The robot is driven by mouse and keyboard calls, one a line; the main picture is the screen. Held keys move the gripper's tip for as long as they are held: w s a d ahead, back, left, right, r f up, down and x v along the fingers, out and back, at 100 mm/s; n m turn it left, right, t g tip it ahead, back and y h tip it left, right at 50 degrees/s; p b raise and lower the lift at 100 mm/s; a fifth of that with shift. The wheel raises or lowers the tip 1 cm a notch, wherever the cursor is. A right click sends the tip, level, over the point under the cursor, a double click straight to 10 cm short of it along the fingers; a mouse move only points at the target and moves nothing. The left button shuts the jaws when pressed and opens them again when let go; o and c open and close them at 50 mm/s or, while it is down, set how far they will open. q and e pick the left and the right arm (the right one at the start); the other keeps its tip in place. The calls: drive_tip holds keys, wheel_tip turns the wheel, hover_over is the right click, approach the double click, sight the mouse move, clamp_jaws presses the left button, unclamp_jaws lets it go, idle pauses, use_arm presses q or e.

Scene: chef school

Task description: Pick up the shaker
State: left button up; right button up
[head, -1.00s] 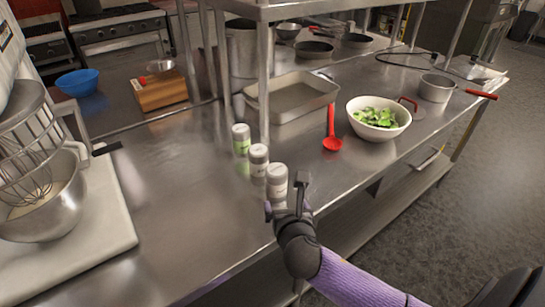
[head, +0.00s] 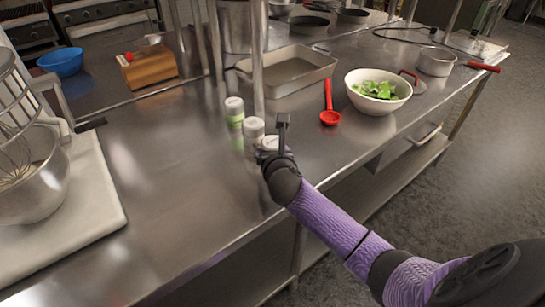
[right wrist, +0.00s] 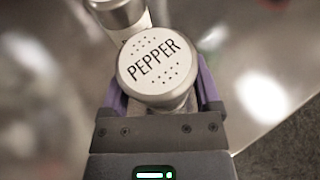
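Three silver-capped shakers stand in a row on the steel counter. The far one (head: 234,112) has a green label, and the middle one (head: 253,130) stands beside it. The nearest shaker (head: 270,142) is mostly hidden by my right gripper in the head view. In the right wrist view its lid (right wrist: 157,60) reads "PEPPER". My right gripper (head: 273,138) is at this shaker, with its two fingers on either side of it; it also shows in the right wrist view (right wrist: 160,98). The fingers look spread, with small gaps beside the shaker. My left gripper is out of view.
A shelf post (head: 257,60) rises just behind the shakers. A red ladle (head: 329,110), a white bowl of greens (head: 360,98) and a metal tray (head: 318,60) are to the right and behind. A mixer bowl (head: 45,190) stands at left. The counter between is bare.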

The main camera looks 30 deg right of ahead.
drive_tip(key=c, duration=0.9)
